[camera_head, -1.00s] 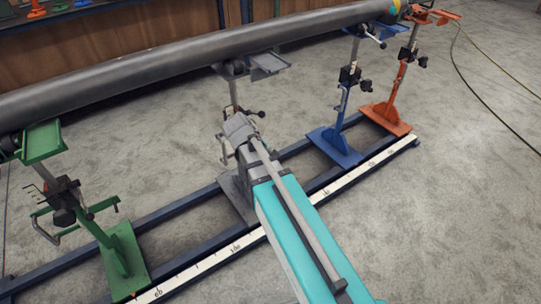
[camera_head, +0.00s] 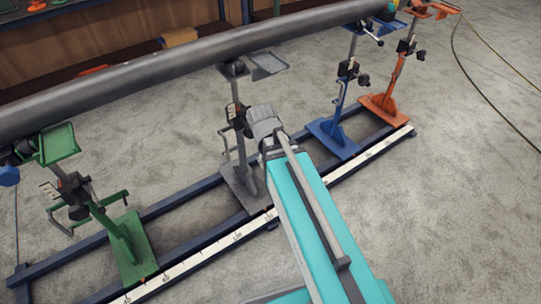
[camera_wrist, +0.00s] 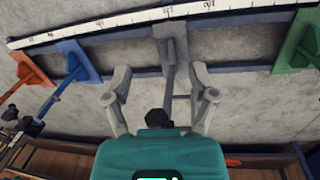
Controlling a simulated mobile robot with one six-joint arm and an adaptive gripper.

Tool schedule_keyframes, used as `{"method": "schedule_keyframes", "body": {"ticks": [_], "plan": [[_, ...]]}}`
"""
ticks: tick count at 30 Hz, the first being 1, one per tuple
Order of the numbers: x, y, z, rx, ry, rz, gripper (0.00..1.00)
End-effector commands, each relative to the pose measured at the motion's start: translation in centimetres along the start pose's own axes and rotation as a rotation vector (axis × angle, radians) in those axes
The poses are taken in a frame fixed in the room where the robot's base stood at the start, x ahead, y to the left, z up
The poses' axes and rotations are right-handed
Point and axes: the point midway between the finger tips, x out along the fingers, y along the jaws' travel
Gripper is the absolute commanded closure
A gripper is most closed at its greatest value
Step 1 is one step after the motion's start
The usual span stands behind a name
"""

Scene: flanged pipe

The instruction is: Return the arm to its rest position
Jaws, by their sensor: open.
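My arm (camera_head: 315,215), teal with a grey end, reaches from the lower right toward the grey stand (camera_head: 243,185) in the head view. My gripper (camera_wrist: 158,98) is open in the wrist view, its two grey fingers wide apart. The grey stand's base (camera_wrist: 172,42) shows beyond the gap, with its post running down between the fingers in the picture. A dark knob (camera_wrist: 157,118) also shows between them; I cannot tell its distance. Neither finger visibly grips anything. The fingertips are not clear in the head view.
A long grey pipe (camera_head: 180,65) crosses above the green (camera_head: 132,250), grey, blue (camera_head: 332,135) and orange (camera_head: 384,107) stands. They stand on a dark rail frame with a white scale strip (camera_head: 200,257). Open floor lies at the right. Wooden shelving (camera_head: 120,45) is behind.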

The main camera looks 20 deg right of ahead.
Motion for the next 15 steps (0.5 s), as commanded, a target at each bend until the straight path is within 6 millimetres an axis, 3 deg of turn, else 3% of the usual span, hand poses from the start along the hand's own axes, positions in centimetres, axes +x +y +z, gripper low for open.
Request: {"method": "schedule_keyframes", "body": {"ticks": [15], "plan": [[-0.47,-0.11,0.38,0.033,0.004,-0.026,0.26]]}}
